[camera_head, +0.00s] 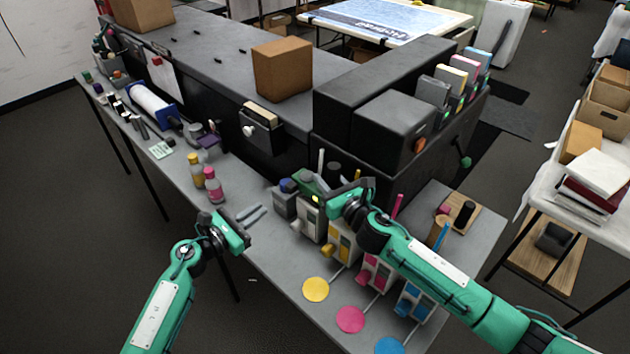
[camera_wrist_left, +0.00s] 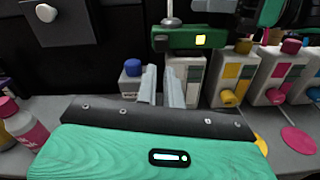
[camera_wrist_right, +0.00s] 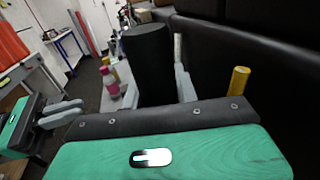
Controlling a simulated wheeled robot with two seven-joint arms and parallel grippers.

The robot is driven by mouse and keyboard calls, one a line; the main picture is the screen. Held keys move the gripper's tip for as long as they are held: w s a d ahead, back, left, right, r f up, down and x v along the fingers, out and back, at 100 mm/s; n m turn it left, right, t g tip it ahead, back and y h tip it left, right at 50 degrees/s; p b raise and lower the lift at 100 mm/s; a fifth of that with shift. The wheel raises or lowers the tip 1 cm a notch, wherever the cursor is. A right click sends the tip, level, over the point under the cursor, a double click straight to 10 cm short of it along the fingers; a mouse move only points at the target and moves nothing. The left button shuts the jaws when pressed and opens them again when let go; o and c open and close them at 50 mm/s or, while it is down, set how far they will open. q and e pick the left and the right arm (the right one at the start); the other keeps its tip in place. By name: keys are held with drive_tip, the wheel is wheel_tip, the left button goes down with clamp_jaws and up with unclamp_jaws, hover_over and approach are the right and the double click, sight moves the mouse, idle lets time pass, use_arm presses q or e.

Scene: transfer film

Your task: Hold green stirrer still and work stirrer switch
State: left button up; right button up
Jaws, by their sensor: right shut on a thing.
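The green stirrer (camera_head: 308,184) stands among the dispensers on the grey bench. Its green head with a lit yellow square shows in the left wrist view (camera_wrist_left: 185,42), with a grey rod rising from it. My right gripper (camera_head: 337,186) is shut on an upright black cylinder (camera_wrist_right: 148,62), beside the stirrer's green head. I cannot tell whether the cylinder is part of the stirrer. My left gripper (camera_head: 257,212) is empty, its two fingers slightly apart, over the bench left of the stirrer and not touching it. I cannot make out a separate switch.
Yellow, magenta and blue dispensers (camera_head: 341,243) stand right of the stirrer, with coloured discs (camera_head: 350,319) in front. A pink bottle (camera_head: 214,186) and a yellow bottle (camera_head: 196,168) stand left. The black machine (camera_head: 385,125) rises behind. Bench surface near my left gripper is mostly clear.

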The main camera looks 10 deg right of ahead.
use_arm(q)
drive_tip(key=shift+w+a+f+m+t+y, duration=0.1)
drive_tip(key=shift+w+f+m+t+y, duration=0.15)
drive_tip(key=shift+m, duration=0.35)
drive_tip(key=shift+w+a+f+m+t+y, duration=0.1)
drive_tip(key=shift+f+m+y, duration=0.1)
drive_tip(key=shift+m+y, duration=0.3)
clamp_jaws()
drive_tip(key=m+t, duration=0.1)
drive_tip(key=m, duration=0.2)
drive_tip(key=a+m+t+y, duration=0.1)
drive_tip(key=m, duration=0.2)
drive_tip(key=w+r+m+t+y, duration=0.1)
drive_tip(key=m, duration=0.2)
drive_tip(key=shift+w+a+r+m+y, duration=0.15)
drive_tip(key=shift+m+y, duration=0.1)
drive_tip(key=shift+m, duration=0.15)
